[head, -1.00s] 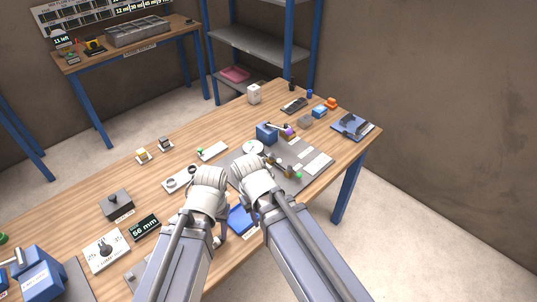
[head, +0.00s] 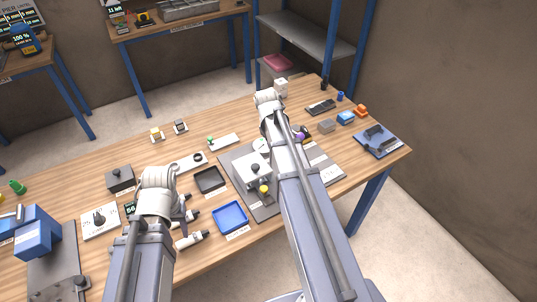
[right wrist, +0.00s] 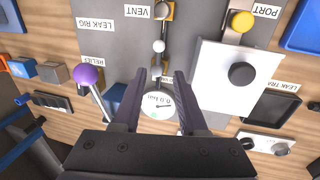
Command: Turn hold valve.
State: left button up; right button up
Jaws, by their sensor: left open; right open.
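The leak rig panel (right wrist: 115,45) is a grey board with a round pressure gauge (right wrist: 158,103) reading about 0.0 bar. My left gripper (head: 183,212) is open over the table's front left.
A white block with a black knob (right wrist: 241,73) and a yellow knob (right wrist: 242,21) stand right of the gauge. A blue tray (head: 230,217), a black tray (head: 209,180) and white cylindrical fittings (head: 192,240) lie near my left gripper. A blue device (head: 35,235) is far left.

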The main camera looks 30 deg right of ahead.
pick_arm(q)
notch_tip(320, 180, down, 8)
jog(key=b, duration=0.7)
jog(key=shift+r+b, duration=0.1)
jog(key=shift+b, duration=0.25)
pick_arm(e)
jog(key=f, duration=0.2)
jog(key=d+f, duration=0.1)
jog(key=f, duration=0.4)
jog(key=shift+w+d+f, duration=0.25)
jog(key=shift+d+f, duration=0.1)
jog(key=shift+d, duration=0.05)
jog(key=shift+c, duration=0.3)
grip_shut()
